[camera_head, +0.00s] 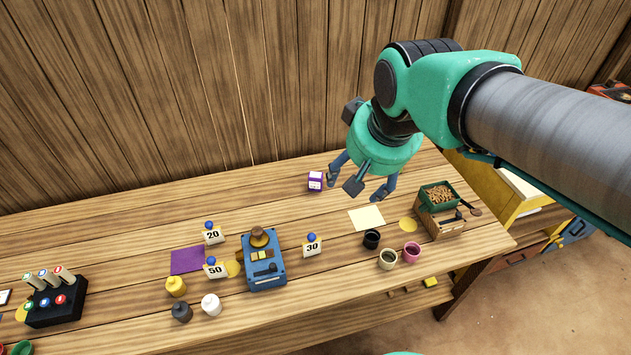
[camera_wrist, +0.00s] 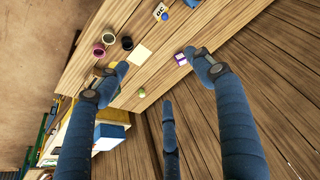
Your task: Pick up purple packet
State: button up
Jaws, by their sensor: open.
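The purple packet (camera_head: 315,181) is a small box with a white label, standing on the wooden table near its back edge in the head view. In the wrist view the purple packet (camera_wrist: 181,59) shows between the fingers, close to the right fingertip. My gripper (camera_head: 362,180) is open and empty above the table, just right of the packet in the head view. In the wrist view my gripper (camera_wrist: 158,72) shows its blue fingers spread wide, apart from the packet.
A cream sheet (camera_head: 366,217) lies in front of my gripper. Cups, including a black one (camera_head: 371,239), stand nearby. A green tray of nuts (camera_head: 438,195) sits on a wooden crate to the right. A blue scale (camera_head: 264,268) stands at centre left. The wooden wall (camera_head: 230,90) rises behind the packet.

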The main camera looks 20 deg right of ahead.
jog(key=w+m+g+p, duration=0.1)
jog(key=w+p, duration=0.1)
jog(key=w, duration=1.3)
jog(key=m+g+p, duration=0.3)
jog(key=g+p, duration=0.1)
jog(key=p, duration=0.1)
send_over(316, 174)
notch_tip(316, 174, down, 34)
notch_tip(316, 174, down, 8)
jog(key=shift+f, duration=0.15)
jog(key=shift+f, duration=0.1)
